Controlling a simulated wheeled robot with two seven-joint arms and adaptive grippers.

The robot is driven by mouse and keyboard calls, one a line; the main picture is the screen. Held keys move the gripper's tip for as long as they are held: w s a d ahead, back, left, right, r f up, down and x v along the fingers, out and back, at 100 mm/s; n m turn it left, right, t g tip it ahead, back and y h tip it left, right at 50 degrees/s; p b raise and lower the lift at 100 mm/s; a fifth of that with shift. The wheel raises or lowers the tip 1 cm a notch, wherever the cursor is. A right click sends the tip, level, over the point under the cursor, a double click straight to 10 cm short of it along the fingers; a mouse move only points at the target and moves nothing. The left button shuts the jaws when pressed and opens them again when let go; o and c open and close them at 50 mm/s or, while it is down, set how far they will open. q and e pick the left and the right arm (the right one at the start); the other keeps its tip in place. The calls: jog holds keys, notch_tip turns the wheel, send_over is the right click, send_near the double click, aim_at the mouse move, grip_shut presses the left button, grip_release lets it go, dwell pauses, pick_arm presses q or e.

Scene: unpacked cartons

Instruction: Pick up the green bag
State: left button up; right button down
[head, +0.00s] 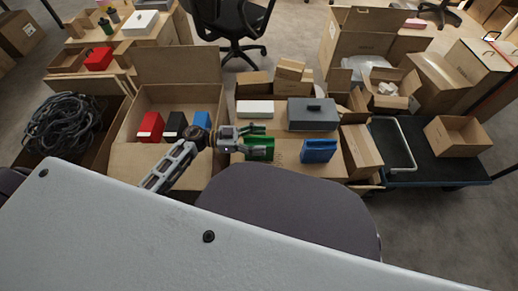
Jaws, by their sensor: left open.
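The green bag (262,143) stands on a brown cardboard carton (275,174) near the middle of the head view. My left arm comes in from the lower left. Its gripper (265,140) is open at the green bag, with one finger toward its far side and the other across its near side. The fingers cover part of the bag, and I cannot tell whether they touch it. My right gripper is not in view.
A blue bag (319,150) stands right of the green one. A grey box (312,114) and a white box (255,108) lie behind. Red (150,127), black (174,126) and blue items sit in the open carton on the left. A chair back (290,212) is in front.

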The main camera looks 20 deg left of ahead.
pick_arm(q)
grip_shut()
dwell(0.5)
jog(key=shift+r, duration=0.2)
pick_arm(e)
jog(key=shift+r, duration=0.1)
